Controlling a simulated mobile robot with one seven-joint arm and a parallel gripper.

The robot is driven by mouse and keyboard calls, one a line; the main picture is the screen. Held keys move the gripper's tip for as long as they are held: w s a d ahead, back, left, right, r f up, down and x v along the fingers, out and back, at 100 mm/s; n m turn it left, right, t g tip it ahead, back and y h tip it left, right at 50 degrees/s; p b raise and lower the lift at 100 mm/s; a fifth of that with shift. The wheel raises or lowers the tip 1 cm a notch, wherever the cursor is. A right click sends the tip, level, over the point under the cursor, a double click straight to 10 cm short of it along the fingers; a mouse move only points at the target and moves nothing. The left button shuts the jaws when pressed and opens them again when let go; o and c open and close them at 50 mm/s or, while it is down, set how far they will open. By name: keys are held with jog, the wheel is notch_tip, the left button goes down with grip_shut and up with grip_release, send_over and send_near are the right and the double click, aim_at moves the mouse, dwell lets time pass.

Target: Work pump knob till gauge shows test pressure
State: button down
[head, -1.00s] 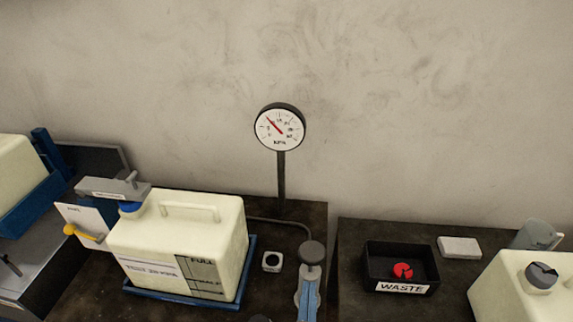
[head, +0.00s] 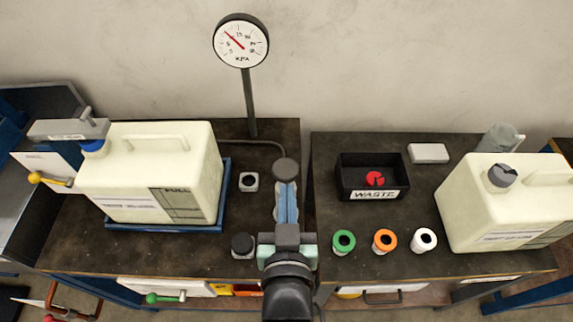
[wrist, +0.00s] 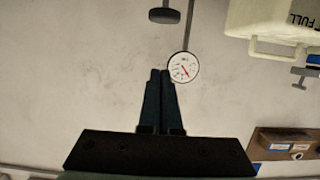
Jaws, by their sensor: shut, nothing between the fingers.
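The knob also shows at the top edge of the wrist view (wrist: 165,15). The round white gauge (head: 240,41) stands on a post behind; its red needle points up-left, at roughly 10 kPa. The gauge also shows in the wrist view (wrist: 183,67). My gripper (wrist: 160,72) is shut and empty, its fingertips apart from the knob in the picture. The cream tank (head: 150,170) sits in a blue tray (head: 165,228).
A black waste bin (head: 345,190) holding a red piece, green (head: 343,250), orange (head: 384,250) and white rings (head: 424,250), and a second cream tank (head: 465,215) are on the right bench. A dark cap (head: 243,252) lies left of my wrist.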

jog(key=p, duration=0.2)
send_over(287, 178)
notch_tip(287, 178, down, 2)
jog(key=shift+w+f, duration=0.15)
notch_tip(287, 178, down, 3)
jog(key=shift+r, duration=0.15)
jog(key=shift+f, duration=0.75)
